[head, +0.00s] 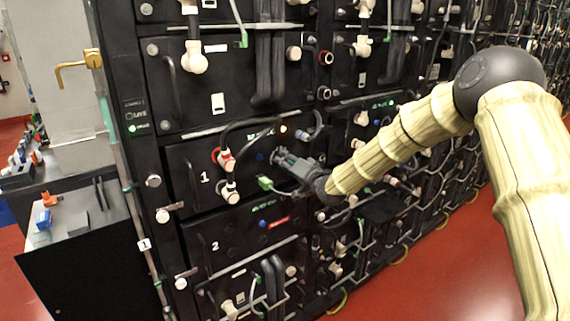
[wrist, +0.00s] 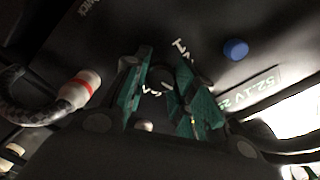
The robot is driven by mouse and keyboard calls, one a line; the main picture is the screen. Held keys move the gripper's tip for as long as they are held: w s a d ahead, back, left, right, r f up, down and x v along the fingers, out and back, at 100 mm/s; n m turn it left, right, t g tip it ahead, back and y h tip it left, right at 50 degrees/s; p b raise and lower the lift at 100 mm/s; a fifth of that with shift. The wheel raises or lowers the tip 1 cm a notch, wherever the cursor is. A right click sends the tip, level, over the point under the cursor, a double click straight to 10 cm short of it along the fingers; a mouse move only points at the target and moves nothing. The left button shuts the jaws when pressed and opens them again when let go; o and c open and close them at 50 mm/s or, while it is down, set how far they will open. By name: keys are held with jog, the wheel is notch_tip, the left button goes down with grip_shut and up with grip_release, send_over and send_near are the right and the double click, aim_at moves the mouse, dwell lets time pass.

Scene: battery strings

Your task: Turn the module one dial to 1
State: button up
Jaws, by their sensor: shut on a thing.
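Module one (head: 190,190) is a black rack unit with a white "1" on its front. My gripper (head: 279,158) reaches its front from the right, beside the small green display (head: 262,133). In the wrist view my gripper's two green-faced fingers (wrist: 163,88) are shut on the small dark dial (wrist: 160,75), which is mostly hidden between them. A white "1" mark (wrist: 180,45) shows on the panel beyond the fingers, and other white marks show between them. I cannot tell which mark the dial points at. In the head view my gripper hides the dial.
A blue button (wrist: 236,50) and a lit display (wrist: 262,88) reading about 52.1V sit right of the fingers. A red-ringed white plug (wrist: 80,88) with a braided cable is at the left. Module two (head: 230,243) is below. The red floor (head: 430,270) is clear at right.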

jog(key=n+b, duration=0.6)
jog(key=n, duration=0.2)
jog(key=shift+f+b, duration=0.15)
jog(key=shift+b, duration=0.15)
jog(key=n+b, duration=0.4)
jog(key=n, duration=0.1)
jog(key=shift+n, duration=0.4)
jog(key=shift+n+b, duration=1.15)
jog(key=shift+n, duration=0.55)
jog(key=o, duration=0.9)
jog(key=shift+o, duration=0.2)
jog(key=shift+s, duration=0.1)
